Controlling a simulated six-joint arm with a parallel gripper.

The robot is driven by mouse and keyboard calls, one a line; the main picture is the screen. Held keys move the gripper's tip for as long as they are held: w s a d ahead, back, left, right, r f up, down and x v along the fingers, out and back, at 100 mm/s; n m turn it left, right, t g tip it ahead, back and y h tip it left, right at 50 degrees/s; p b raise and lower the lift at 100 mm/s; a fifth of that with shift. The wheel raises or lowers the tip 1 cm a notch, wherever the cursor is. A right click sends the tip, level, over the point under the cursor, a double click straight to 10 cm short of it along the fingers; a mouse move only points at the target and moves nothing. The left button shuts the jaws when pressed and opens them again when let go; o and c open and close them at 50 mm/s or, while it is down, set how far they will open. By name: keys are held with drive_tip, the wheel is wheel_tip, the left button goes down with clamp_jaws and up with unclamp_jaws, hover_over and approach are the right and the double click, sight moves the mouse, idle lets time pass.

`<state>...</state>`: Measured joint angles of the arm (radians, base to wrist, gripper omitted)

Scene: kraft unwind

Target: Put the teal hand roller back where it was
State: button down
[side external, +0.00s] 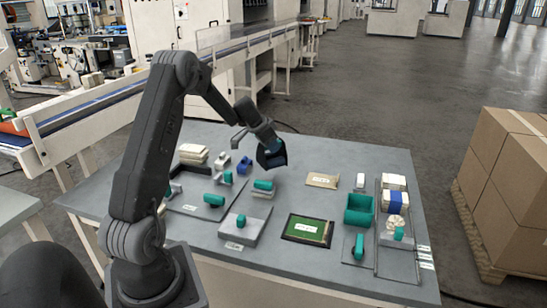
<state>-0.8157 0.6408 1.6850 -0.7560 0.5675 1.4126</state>
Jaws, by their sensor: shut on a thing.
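My gripper (272,154) is in the air above the back middle of the grey table (300,158). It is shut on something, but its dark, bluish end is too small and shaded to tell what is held. Several teal pieces are on the table. A teal upright piece with a round end (359,245), possibly the hand roller, stands at the front right, below a teal bin (359,209). Teal cylinders lie at the left (213,200) and on a pale block (264,185) below my gripper. I cannot tell for certain which piece is the hand roller.
A green panel in a dark frame (307,229) lies front centre. A grey block (241,229) with a teal top is left of it. A kraft packet (322,180) lies behind. A tray on the right holds white and blue packs (395,202). Cartons (510,180) stand beyond the table.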

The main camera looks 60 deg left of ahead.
sight(274, 160)
drive_tip(key=shift+w+d+f, duration=0.15)
drive_tip(key=shift+w+f, duration=0.25)
drive_tip(key=shift+f, duration=1.8)
drive_tip(key=shift+f, duration=0.25)
drive_tip(key=shift+s+d+f, duration=0.1)
drive_tip(key=shift+f, duration=0.45)
drive_tip(key=c, duration=1.3)
unclamp_jaws()
drive_tip(key=shift+f, duration=0.1)
drive_tip(key=shift+c, duration=0.2)
drive_tip(key=o, duration=0.4)
drive_tip(key=shift+r, duration=0.2)
